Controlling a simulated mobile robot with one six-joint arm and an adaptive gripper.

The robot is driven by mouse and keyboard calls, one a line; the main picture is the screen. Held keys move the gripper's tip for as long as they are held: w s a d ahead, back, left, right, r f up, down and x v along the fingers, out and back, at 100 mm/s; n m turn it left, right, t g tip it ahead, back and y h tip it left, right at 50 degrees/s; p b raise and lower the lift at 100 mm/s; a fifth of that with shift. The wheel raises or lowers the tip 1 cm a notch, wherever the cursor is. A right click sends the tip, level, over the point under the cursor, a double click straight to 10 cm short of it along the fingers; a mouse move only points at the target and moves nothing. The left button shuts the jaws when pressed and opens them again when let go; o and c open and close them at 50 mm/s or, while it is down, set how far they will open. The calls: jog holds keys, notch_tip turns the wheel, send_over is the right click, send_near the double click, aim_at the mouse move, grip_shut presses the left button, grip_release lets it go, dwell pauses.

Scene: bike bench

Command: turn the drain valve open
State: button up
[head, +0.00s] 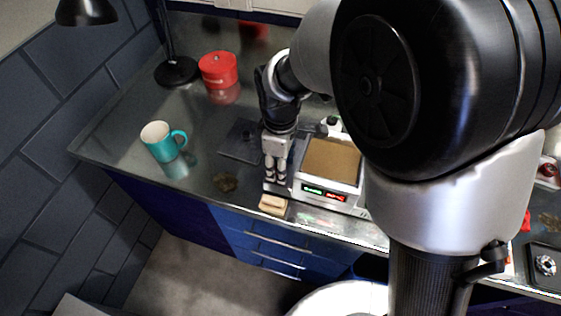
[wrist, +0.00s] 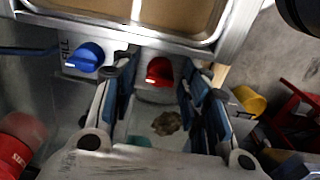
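The drain valve appears to be the red knob (wrist: 159,72) on the wall of the ultrasonic-style bath unit (head: 310,194); I can read no label on it. A blue knob (wrist: 85,56) marked "FILL" sits to its left in the wrist view. My gripper (wrist: 162,78) is open, with one finger on each side of the red knob and visible gaps between. In the head view my gripper (head: 275,178) points down at the left side of the unit. The knobs are hidden there behind my gripper.
A teal mug (head: 163,143), a red canister (head: 217,69) and a black lamp base (head: 177,72) stand on the metal bench to the left. A small wooden block (head: 272,204) lies at the front edge.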

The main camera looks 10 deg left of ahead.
grip_shut()
jog(key=shift+m, duration=0.3)
jog(key=m+p, duration=0.2)
jog(key=m, duration=0.1)
jog(key=shift+r+m, duration=0.1)
jog(key=shift+m, duration=0.2)
jog(key=m+p, duration=0.1)
jog(key=m, duration=0.3)
jog(key=shift+m+p, duration=0.3)
jog(key=shift+p, duration=0.05)
jog(key=m+p, duration=0.1)
jog(key=m, duration=0.3)
jog(key=m+p, duration=0.1)
jog(key=m, duration=0.3)
jog(key=shift+m, duration=0.3)
